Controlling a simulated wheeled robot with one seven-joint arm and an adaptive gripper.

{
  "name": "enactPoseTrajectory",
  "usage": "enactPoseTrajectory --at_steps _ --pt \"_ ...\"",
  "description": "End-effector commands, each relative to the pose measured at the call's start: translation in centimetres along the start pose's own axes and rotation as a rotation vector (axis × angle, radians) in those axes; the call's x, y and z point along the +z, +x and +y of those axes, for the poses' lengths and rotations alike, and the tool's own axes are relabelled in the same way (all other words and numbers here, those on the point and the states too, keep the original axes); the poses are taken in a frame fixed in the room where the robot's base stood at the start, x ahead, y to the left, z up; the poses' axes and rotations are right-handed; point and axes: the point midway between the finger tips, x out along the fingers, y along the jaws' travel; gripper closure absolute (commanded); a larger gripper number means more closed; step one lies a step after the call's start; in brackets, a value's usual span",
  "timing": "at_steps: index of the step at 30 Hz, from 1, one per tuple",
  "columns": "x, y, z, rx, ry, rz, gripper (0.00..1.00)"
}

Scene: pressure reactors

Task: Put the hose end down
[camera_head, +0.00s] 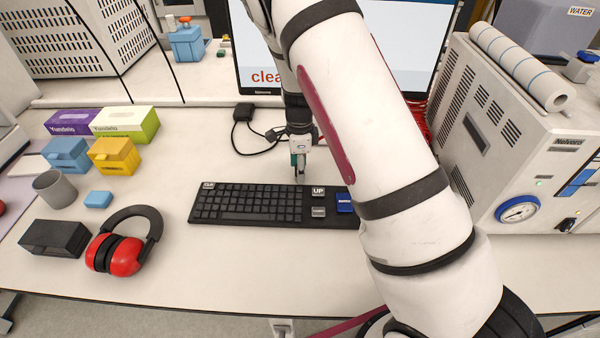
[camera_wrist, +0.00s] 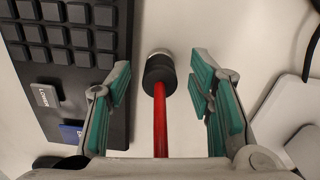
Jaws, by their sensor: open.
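In the wrist view a hose end (camera_wrist: 158,70) lies between my gripper's fingers, beside the keyboard's edge. It has a black collar with a pale metal tip, and a red hose (camera_wrist: 160,120) runs from it toward my palm. My gripper (camera_wrist: 158,85) has its green-padded fingers spread, with a gap on both sides of the hose end. In the head view my gripper (camera_head: 298,178) points down just behind the keyboard. The hose end cannot be made out there, and my arm covers much of the area to the right.
A black keyboard (camera_head: 250,204) lies directly in front of my gripper. A monitor (camera_head: 400,45) stands behind, and a white machine with a gauge (camera_head: 480,130) is at right. Red-black ear muffs (camera_head: 118,253) and small boxes (camera_head: 113,155) are at left. Table between is clear.

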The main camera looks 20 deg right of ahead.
Motion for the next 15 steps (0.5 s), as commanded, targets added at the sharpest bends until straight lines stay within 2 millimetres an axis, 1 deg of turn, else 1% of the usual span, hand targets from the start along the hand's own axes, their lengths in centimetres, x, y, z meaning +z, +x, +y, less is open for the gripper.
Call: enactPoseTrajectory --at_steps 3,8,9,10,15 --pt "0.02 -0.01 0.0 0.0 0.0 0.0 0.52" --pt "0.01 -0.02 0.01 0.0 0.0 0.0 0.88" --pt "0.01 -0.02 0.01 0.0 0.0 0.0 0.97" --pt "0.01 -0.02 0.01 0.0 0.0 0.0 1.0" --pt "0.01 -0.04 0.01 0.0 0.0 0.0 1.0"
